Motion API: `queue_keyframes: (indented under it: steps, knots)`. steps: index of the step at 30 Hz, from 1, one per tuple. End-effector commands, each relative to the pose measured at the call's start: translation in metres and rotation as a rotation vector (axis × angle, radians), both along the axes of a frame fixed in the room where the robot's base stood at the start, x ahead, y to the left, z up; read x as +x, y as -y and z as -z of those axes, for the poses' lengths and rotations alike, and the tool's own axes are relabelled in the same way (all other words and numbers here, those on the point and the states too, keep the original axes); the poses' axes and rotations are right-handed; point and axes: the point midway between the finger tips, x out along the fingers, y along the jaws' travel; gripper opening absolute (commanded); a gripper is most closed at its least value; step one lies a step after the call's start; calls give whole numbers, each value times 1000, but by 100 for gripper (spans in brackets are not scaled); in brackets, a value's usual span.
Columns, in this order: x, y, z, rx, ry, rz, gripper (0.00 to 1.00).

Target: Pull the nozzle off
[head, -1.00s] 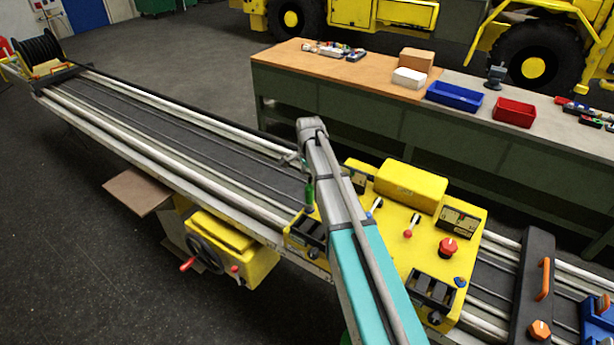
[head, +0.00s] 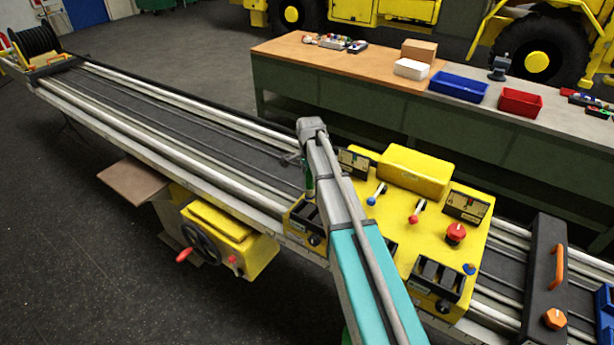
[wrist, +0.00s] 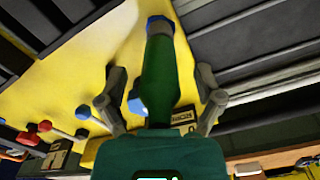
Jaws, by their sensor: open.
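A green, bottle-shaped piece (wrist: 161,78), which looks like the nozzle, stands between the fingers of my gripper (wrist: 160,82) in the wrist view. Its far end has a blue collar (wrist: 159,24) against a yellow surface. The fingers are spread, one on each side, with gaps between them and the green piece. In the head view a bit of the green piece (head: 309,186) shows beside my arm, by the yellow control carriage (head: 415,220). My arm hides most of the gripper there.
The carriage sits on a long railed boom (head: 170,125), with levers and a red knob (head: 456,233) to the right. A black block with an orange handle (head: 559,262) stands farther right. Behind is a workbench (head: 370,90) with blue (head: 458,86) and red (head: 520,102) bins.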

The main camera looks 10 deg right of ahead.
Motion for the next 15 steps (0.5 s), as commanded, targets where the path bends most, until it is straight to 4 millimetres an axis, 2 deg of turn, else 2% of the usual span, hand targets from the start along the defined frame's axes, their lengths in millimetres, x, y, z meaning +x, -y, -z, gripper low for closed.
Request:
queue_keyframes:
  steps: [1,6,15]
  knots:
    - [0,0,7,0,0,0,85]
    - [0,0,14,0,0,1,85]
    - [0,1,17,0,0,1,85]
